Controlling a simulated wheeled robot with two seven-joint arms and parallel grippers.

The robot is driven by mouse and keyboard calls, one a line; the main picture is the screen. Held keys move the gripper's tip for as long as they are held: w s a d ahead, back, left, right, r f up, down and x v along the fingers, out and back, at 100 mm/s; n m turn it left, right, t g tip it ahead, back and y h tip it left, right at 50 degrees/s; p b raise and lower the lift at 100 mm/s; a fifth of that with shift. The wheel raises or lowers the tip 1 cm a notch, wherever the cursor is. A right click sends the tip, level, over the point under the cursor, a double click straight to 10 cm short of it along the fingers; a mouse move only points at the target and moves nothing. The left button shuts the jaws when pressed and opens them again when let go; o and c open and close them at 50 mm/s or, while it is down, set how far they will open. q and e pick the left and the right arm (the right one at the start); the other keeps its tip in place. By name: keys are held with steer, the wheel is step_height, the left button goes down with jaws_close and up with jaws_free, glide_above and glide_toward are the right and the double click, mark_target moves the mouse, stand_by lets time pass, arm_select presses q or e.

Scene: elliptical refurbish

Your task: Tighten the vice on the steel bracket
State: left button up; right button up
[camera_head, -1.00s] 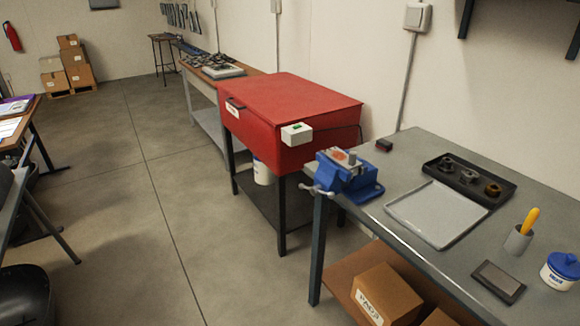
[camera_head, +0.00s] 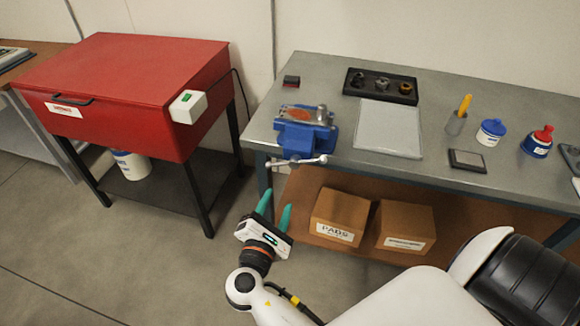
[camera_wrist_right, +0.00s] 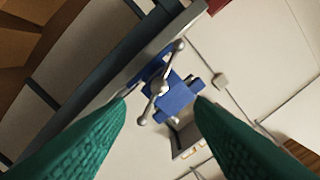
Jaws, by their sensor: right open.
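The blue vice (camera_head: 305,131) is fixed at the left front corner of the grey workbench (camera_head: 330,75). Its silver handle (camera_head: 296,160) hangs at the front, past the bench edge. A grey metal piece, likely the steel bracket (camera_head: 322,114), shows at the vice's top; how firmly it is held cannot be told. My right gripper (camera_head: 275,206) is open and empty, with green fingers, in front of and below the vice, apart from it. In the right wrist view the vice (camera_wrist_right: 180,97) and handle (camera_wrist_right: 158,87) appear between and beyond the fingers. My left gripper is out of view.
A red cabinet (camera_head: 130,85) stands left of the bench, with floor between. Cardboard boxes (camera_head: 340,217) sit on the shelf below.

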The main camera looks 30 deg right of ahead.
steer(key=p, duration=0.1)
glide_toward(293, 166)
steer(key=x, duration=0.3)
steer(key=p+x, duration=0.1)
steer(key=x, duration=0.4)
steer(key=shift+w+d, duration=0.3)
steer(key=shift+d, duration=0.1)
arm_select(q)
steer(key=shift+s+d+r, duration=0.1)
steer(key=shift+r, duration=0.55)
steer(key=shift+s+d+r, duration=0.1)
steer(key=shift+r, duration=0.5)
arm_select(e)
jaws_close()
